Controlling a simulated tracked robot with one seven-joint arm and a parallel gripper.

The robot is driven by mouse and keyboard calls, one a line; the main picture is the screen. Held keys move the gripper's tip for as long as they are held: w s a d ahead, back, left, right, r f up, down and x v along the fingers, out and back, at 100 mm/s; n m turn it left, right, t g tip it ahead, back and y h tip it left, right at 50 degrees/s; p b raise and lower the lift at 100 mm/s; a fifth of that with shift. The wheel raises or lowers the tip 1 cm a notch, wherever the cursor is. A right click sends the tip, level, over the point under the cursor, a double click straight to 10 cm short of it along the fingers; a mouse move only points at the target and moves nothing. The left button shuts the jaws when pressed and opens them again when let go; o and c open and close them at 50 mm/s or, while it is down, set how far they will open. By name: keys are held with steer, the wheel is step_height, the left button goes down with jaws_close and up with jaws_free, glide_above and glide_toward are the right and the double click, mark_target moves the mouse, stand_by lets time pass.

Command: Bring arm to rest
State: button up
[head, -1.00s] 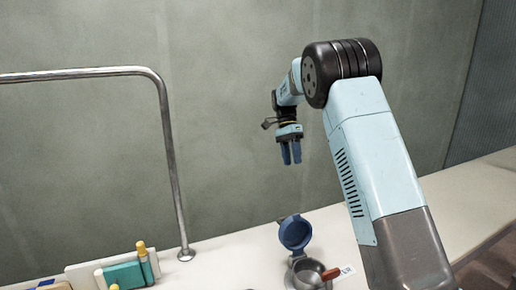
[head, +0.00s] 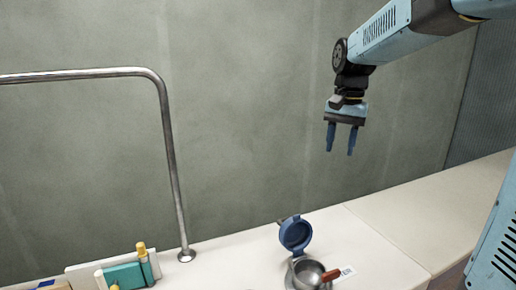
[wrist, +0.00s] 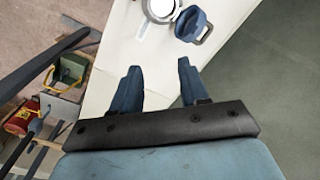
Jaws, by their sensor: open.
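My gripper (head: 341,139) hangs fingers-down in the head view, well above the counter and in front of the grey-green wall. Its two blue fingers are apart with nothing between them. In the wrist view my gripper (wrist: 157,84) also shows both fingers spread and empty, with the white counter beyond them. My arm reaches in from the upper right of the head view.
On the white counter (head: 390,225) stand a metal pot (head: 308,272) with a red handle and a raised blue lid (head: 296,234). A metal rail (head: 168,150) rises at left, beside a teal block (head: 125,275). The counter's right part is clear.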

steer(key=s+d+f+n+t, duration=0.1)
steer(key=s+f+n+t, duration=0.1)
steer(key=s, duration=0.8)
steer(key=s+d+f+n+t, duration=0.1)
steer(key=s+f+n+t, duration=0.1)
steer(key=s, duration=0.8)
steer(key=shift+d+n+t+h, duration=0.3)
steer(key=shift+n+t, duration=0.3)
steer(key=shift+t, duration=0.1)
